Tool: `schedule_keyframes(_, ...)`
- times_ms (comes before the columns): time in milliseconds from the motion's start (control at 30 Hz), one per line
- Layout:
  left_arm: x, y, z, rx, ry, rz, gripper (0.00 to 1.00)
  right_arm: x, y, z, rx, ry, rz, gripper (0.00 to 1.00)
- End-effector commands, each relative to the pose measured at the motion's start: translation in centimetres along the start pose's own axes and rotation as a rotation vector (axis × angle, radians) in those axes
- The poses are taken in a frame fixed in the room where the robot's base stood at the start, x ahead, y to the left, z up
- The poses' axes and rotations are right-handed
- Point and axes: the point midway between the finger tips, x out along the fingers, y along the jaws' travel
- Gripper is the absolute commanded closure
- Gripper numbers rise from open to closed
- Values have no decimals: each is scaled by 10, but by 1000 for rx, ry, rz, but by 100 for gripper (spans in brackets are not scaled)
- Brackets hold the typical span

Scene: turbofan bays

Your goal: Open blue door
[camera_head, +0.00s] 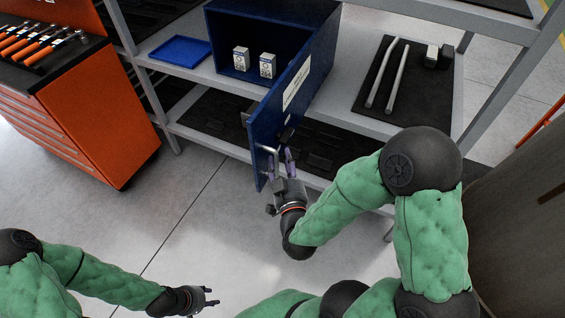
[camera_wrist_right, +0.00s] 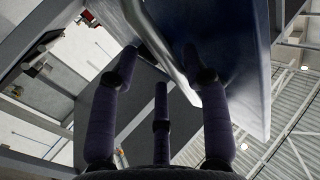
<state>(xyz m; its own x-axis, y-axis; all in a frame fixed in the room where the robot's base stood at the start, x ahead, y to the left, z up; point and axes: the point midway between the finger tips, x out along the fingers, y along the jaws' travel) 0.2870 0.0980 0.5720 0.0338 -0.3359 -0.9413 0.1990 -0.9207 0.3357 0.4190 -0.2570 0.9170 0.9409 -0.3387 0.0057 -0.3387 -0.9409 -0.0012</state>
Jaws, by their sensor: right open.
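The blue door (camera_head: 283,100) of the blue cabinet (camera_head: 262,32) stands swung out toward me, with a white label on its face, and the cabinet's inside shows. My right gripper (camera_head: 279,158) is open at the metal handle (camera_head: 268,149) near the door's free edge. In the right wrist view, the handle bar (camera_wrist_right: 167,48) runs between my spread fingers, beside the blue door panel (camera_wrist_right: 236,65). I cannot tell whether the fingers touch it. My left gripper (camera_head: 209,297) is open and empty at the bottom, away from the cabinet.
Two small white boxes (camera_head: 253,63) stand in the cabinet. A blue tray (camera_head: 180,50) lies left of it on the grey shelf. A black mat (camera_head: 405,82) with two metal tubes lies to the right. An orange tool cart (camera_head: 90,115) stands at left. The floor before the shelf is clear.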

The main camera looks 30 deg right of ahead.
Motion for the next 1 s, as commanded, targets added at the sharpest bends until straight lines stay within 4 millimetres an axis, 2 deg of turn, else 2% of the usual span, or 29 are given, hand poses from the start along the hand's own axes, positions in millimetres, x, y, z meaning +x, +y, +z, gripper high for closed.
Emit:
schedule_keyframes(267, 0, 0, 0, 0, 0, 0, 60, -10, -2, 1, 0, -3, -5, 54)
schedule_keyframes(533, 0, 0, 0, 0, 0, 0, 60, -52, -1, 0, 0, -1, -6, 54)
schedule_keyframes(700, 0, 0, 0, 0, 0, 0, 60, -68, -1, 0, 1, 0, -4, 54)
schedule_keyframes(1000, 0, 0, 0, 0, 0, 0, 60, -75, 0, 0, 0, -1, -1, 54)
